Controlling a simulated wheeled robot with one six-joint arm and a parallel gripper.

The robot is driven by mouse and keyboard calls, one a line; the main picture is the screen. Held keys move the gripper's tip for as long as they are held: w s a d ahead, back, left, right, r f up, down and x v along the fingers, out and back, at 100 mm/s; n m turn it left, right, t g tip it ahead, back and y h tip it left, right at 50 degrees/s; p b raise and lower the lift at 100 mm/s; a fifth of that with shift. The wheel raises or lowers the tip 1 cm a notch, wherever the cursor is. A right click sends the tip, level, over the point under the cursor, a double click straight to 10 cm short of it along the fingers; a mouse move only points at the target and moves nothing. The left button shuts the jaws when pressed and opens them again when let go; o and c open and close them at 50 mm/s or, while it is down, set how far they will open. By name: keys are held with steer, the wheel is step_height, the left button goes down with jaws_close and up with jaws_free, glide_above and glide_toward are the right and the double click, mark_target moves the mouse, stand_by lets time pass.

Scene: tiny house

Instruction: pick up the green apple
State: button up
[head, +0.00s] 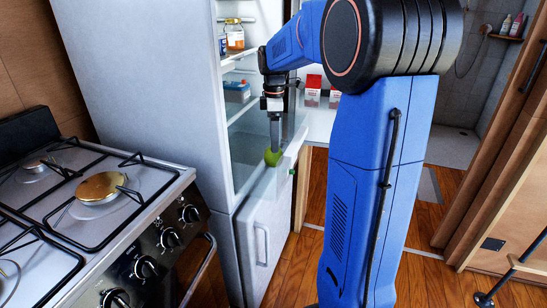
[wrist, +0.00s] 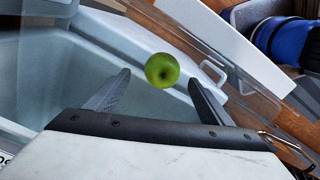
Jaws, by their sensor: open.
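The green apple (head: 272,157) is at the front of the open fridge, near the edge above the lower door. What it rests on is unclear. My gripper (head: 274,140) points down at it from directly above, and its fingers partly hide the apple in the head view. In the wrist view the apple (wrist: 162,70) appears between and slightly beyond the tips of my open gripper (wrist: 160,78). A gap shows on both sides of the apple there, and the jaws are not closed on it.
A stove (head: 90,215) is at left. Red and white cartons (head: 313,90) stand behind.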

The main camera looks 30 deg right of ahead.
mark_target(273, 155)
steer(key=shift+s+a+f, duration=0.1)
steer(key=shift+a+f, duration=0.05)
steer(key=shift+f, duration=1.7)
steer(key=shift+s+a+f, duration=0.1)
steer(key=shift+f, duration=1.7)
steer(key=shift+c, duration=0.3)
steer(key=c, duration=1.1)
steer(key=shift+c, duration=0.2)
steer(key=shift+r, duration=0.15)
